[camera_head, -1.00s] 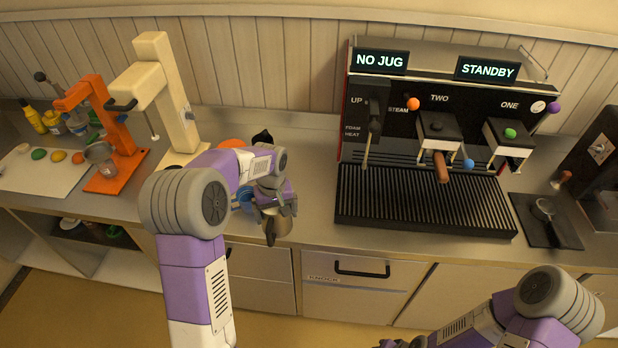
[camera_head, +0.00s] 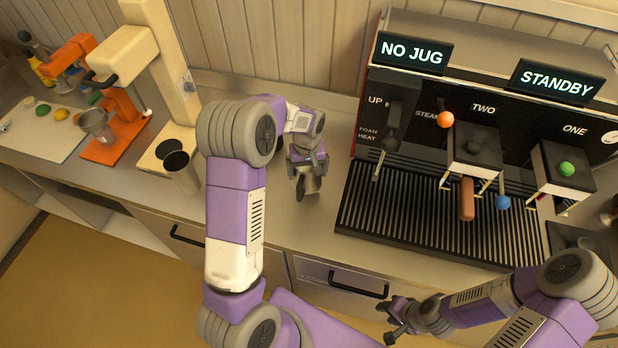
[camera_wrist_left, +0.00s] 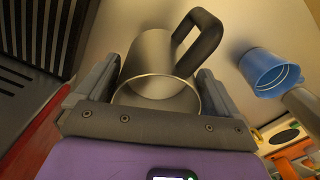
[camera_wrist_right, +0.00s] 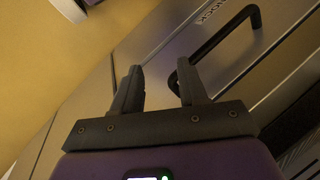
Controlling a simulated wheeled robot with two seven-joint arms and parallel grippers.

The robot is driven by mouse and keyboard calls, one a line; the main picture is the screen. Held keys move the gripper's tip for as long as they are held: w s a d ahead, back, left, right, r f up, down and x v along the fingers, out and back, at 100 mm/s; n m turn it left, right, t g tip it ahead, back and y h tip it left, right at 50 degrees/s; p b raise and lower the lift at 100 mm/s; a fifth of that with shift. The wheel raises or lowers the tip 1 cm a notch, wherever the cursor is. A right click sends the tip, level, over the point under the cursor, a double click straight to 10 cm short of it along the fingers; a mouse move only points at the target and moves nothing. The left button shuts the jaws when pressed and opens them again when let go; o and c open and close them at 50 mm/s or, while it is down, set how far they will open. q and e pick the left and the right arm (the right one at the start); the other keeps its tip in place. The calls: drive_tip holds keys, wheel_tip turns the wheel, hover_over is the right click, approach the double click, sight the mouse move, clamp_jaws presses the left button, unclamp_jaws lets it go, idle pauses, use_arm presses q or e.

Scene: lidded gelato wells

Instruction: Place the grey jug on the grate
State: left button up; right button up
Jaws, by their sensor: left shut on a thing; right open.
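The grey jug (camera_head: 312,184) is a metal cup with a dark handle, held off the left side of the grate. My left gripper (camera_head: 306,160) is shut on it. In the left wrist view the jug (camera_wrist_left: 152,60) sits between the fingers, its round opening toward the camera. The grate (camera_head: 362,205) is the black ribbed tray under the coffee machine; its ribs show at the upper left of the left wrist view (camera_wrist_left: 30,55). My right gripper (camera_head: 390,322) is open and empty, low in front of the cabinets; its fingers (camera_wrist_right: 158,90) are apart.
The coffee machine (camera_head: 420,130) stands behind the grate, its signs reading NO JUG and STANDBY. Its brown handle (camera_head: 467,198) and lever overhang the grate. A blue jug (camera_wrist_left: 268,80) is on the counter. A metal cup (camera_head: 183,178) stands by the cream machine (camera_head: 135,55).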

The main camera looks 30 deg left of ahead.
sight(308, 179)
use_arm(q)
wheel_tip(308, 179, down, 4)
drive_tip(key=shift+r, duration=0.15)
drive_tip(key=shift+w+f, duration=0.15)
drive_tip(key=shift+f, duration=0.25)
drive_tip(key=shift+f, duration=0.15)
drive_tip(key=o, duration=0.8)
